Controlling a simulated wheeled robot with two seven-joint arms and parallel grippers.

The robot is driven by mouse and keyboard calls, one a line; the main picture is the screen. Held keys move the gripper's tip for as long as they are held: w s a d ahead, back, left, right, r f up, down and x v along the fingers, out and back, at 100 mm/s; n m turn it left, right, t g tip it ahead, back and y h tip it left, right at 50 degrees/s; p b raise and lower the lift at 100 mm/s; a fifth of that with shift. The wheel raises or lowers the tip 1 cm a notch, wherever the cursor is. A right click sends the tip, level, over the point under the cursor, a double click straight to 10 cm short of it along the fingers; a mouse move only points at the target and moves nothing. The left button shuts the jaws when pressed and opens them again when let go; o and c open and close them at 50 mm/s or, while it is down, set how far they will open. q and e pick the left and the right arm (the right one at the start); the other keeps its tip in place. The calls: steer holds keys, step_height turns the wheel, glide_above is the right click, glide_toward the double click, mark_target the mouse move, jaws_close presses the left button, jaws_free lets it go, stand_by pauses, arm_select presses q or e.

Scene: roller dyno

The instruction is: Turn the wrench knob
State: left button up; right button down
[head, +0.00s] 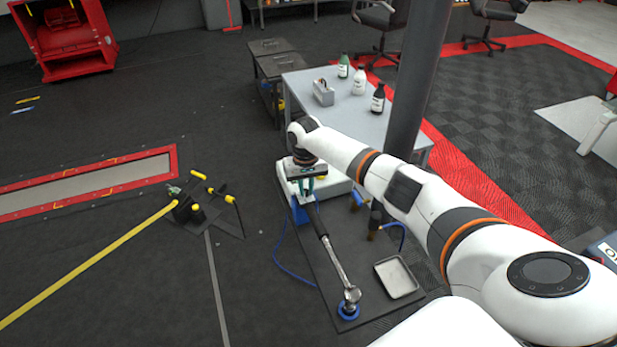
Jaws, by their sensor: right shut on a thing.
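A torque-style wrench with a black handle and chrome shaft (335,260) lies at a slant over a dark plate. Its chrome head is at the front, above a blue ring (348,311). My right gripper (306,190), with teal fingers, is at the far end of the wrench handle. It is shut there on the wrench knob; the gripper and its fingers hide most of the knob, so its turn angle cannot be told. My left gripper is not in view.
A blue block (299,214) stands just left of the handle end. A shallow metal tray (396,278) lies right of the wrench. A grey table (340,118) with bottles is behind, beside a dark post (417,80). Blue hose (284,266) loops over the left floor.

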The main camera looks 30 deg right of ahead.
steer(key=m+p, duration=0.4)
steer(key=shift+r+m, duration=0.2)
steer(key=shift+m, duration=0.2)
steer(key=m+p, duration=0.1)
steer(key=m, duration=0.1)
steer(key=shift+a+m+p, duration=0.1)
steer(key=shift+m+p, duration=0.2)
steer(key=shift+p, duration=0.05)
steer(key=m+p, duration=0.1)
steer(key=m, duration=0.1)
steer(key=shift+f+m, duration=0.1)
steer(key=shift+m, duration=0.3)
steer(key=m+p, duration=0.1)
steer(key=m, duration=0.1)
steer(key=shift+m, duration=0.3)
steer(key=m, duration=0.3)
steer(key=shift+w+m+p, duration=0.1)
steer(key=shift+m+p, duration=0.2)
steer(key=shift+m, duration=0.1)
steer(key=m, duration=0.3)
steer(key=shift+m, duration=2.1)
